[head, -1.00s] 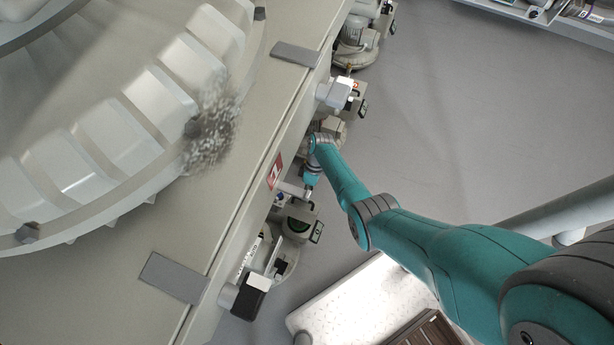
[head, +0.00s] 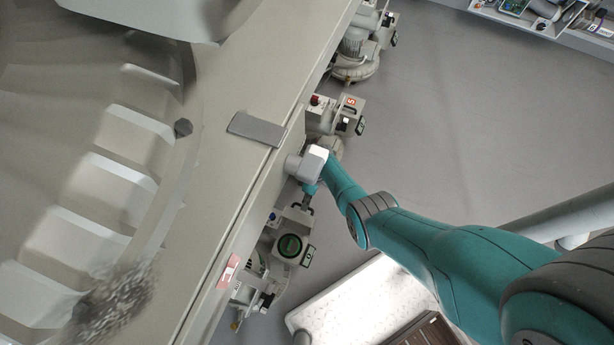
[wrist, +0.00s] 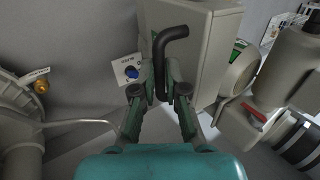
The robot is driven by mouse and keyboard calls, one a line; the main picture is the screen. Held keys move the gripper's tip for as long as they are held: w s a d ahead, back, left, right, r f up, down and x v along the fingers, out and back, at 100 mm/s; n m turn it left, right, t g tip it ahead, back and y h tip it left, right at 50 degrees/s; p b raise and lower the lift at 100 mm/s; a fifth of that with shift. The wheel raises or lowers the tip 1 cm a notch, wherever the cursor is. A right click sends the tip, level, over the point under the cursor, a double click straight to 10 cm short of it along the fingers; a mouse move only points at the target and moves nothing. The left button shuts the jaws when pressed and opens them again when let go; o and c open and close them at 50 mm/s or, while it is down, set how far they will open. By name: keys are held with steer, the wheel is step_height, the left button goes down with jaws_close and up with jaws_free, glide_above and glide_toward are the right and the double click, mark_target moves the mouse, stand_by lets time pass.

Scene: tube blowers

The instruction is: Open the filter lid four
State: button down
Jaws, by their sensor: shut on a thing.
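In the wrist view, a black bent handle (wrist: 163,55) stands in front of a grey box-shaped housing (wrist: 190,50). My gripper (wrist: 161,84) is shut on this handle; its fingers lie on either side of the handle's lower part. I cannot make out the number four on the housing, nor whether its lid is open. In the head view my arm reaches down beside the long beige machine to the blower units, and the fingertips are hidden there.
A blue knob (wrist: 131,72) on a white plate is left of the fingers, and a red lever (wrist: 253,112) is right. In the head view, a unit marked 5 (head: 349,101) stands farther up, and a green-ringed unit (head: 290,246) lower down. Grey floor (head: 470,120) is open at right.

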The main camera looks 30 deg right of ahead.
steer(key=shift+s+d+f, duration=0.1)
steer(key=shift+s+f, duration=0.15)
steer(key=shift+f, duration=0.05)
steer(key=c, duration=1.4)
jaws_free()
steer(key=shift+d, duration=0.1)
steer(key=shift+o, duration=1)
steer(key=shift+w, duration=0.2)
steer(key=shift+r, duration=0.1)
steer(key=shift+w+r, duration=0.1)
steer(key=v, duration=1.1)
steer(key=shift+d+r, duration=0.2)
steer(key=shift+r, duration=0.1)
steer(key=shift+w, duration=0.15)
